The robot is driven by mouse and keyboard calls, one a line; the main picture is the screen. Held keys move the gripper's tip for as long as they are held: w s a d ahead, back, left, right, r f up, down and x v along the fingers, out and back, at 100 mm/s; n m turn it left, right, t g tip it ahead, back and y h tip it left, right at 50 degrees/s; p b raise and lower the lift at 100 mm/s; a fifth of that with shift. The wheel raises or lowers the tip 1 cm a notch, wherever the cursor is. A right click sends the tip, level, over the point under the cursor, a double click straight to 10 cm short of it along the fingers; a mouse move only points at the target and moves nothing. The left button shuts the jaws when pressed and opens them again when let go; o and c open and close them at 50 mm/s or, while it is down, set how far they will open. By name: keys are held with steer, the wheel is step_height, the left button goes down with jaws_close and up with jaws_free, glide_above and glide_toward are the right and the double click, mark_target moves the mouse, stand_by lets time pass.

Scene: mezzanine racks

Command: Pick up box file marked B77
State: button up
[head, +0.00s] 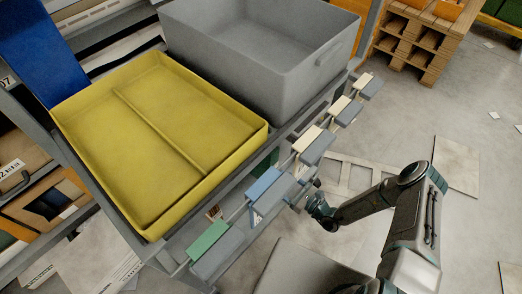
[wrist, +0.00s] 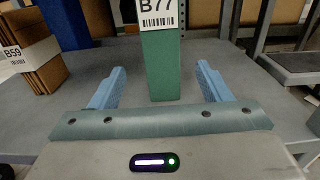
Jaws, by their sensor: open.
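The box file marked B77 (wrist: 160,66) is green with a white label and barcode. In the wrist view it stands upright on a grey shelf board (wrist: 60,95), its top cut off by the frame. My gripper (wrist: 161,70) is open, with one light blue finger on each side of the file. Gaps show between the fingers and the file, and nothing is held. In the head view the end of my arm is at the rack's front edge, where the fingers are hidden; I cannot make out the file's label there.
In the head view a yellow tray (head: 262,130) and a grey bin (head: 290,85) sit on the upper shelf. Coloured tags (head: 208,240) line its front edge. A pallet stack (head: 425,45) stands behind.

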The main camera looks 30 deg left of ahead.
mark_target(263, 165)
steer(key=b+x, duration=0.1)
steer(key=x, duration=0.5)
steer(key=shift+a+f, duration=0.1)
steer(key=shift+a, duration=0.05)
steer(key=shift+r+b+x, duration=0.2)
steer(key=shift+b+x, duration=0.15)
steer(key=shift+x, duration=0.65)
steer(key=shift+r+b+x, duration=0.15)
steer(key=shift+b+x, duration=0.15)
steer(key=shift+x, duration=0.7)
steer(key=shift+r+b+x, duration=0.2)
steer(key=shift+b+x, duration=0.15)
steer(key=shift+x, duration=0.65)
steer(key=shift+w, duration=0.1)
steer(key=c, duration=1.2)
steer(key=shift+c, duration=0.4)
steer(key=shift+r, duration=0.15)
